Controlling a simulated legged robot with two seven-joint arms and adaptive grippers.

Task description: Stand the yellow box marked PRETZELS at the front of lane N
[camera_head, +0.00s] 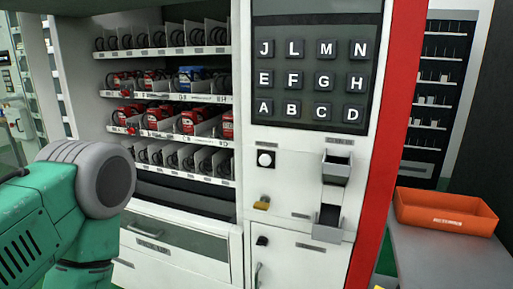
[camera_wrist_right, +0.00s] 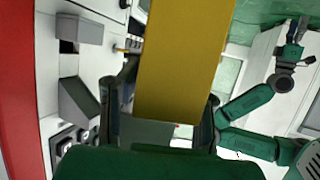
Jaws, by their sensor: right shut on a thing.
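The plain yellow box (camera_wrist_right: 185,50) fills the middle of the right wrist view; no PRETZELS marking shows on the side I see. My right gripper (camera_wrist_right: 168,98) is shut on it, with a dark finger at each side. In the head view only a small yellow corner (camera_head: 379,286) shows at the bottom edge. The vending machine's top shelf (camera_head: 165,52) has empty-looking coil lanes; its lane labels are too small to read. A button marked N (camera_head: 357,49) is on the keypad. My left gripper (camera_wrist_right: 298,35) shows small in the wrist view; its jaw state is unclear.
Lower shelves hold red packs (camera_head: 128,113) and a blue pack (camera_head: 190,76). My left arm's grey joint covers the machine's lower left. An orange bin (camera_head: 445,210) stands on a grey table (camera_head: 440,262) at right. A small tray (camera_head: 328,222) juts from the machine front.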

